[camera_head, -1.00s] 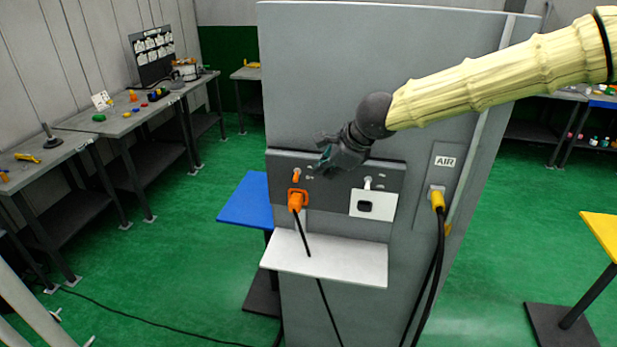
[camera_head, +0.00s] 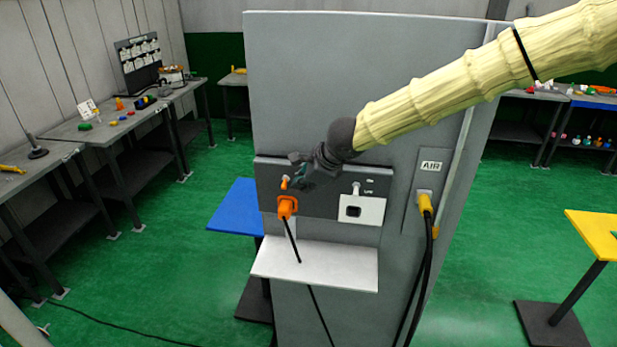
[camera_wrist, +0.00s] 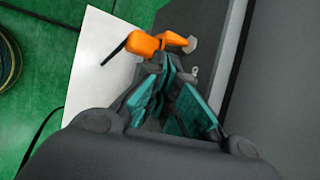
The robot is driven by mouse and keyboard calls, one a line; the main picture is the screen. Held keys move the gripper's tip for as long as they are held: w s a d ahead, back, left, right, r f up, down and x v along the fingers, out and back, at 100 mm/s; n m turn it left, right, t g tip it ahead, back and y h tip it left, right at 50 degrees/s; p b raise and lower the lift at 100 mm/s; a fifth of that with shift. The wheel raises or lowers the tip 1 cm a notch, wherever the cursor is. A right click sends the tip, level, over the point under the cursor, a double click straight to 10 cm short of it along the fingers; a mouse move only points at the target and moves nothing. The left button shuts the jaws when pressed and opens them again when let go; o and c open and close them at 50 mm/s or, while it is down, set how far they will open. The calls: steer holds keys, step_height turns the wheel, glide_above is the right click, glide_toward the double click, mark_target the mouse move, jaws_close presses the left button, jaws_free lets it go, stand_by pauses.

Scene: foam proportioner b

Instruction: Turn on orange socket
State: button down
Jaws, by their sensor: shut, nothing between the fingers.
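The orange socket (camera_head: 287,206) is on the dark panel (camera_head: 325,206) on the left part of the grey cabinet, with a black cable hanging from it. A small orange switch lever (camera_head: 285,182) sits just above the socket. My gripper (camera_head: 298,171) is shut and empty, in front of the panel beside the lever, on its right in the head view. In the wrist view, the orange socket (camera_wrist: 145,43) and the orange lever (camera_wrist: 176,39) with its pale mount lie just beyond my fingertips (camera_wrist: 168,66). I cannot tell whether a finger touches the lever.
A white shelf (camera_head: 320,265) juts out below the panel. To the right are a white socket plate (camera_head: 362,209) with a pale lever above it (camera_head: 356,187), and a yellow AIR connector (camera_head: 425,203) with hanging black hoses. A blue table (camera_head: 234,207) stands left of the cabinet.

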mark_target(285, 184)
steer(key=shift+x, duration=2)
steer(key=shift+s, duration=0.1)
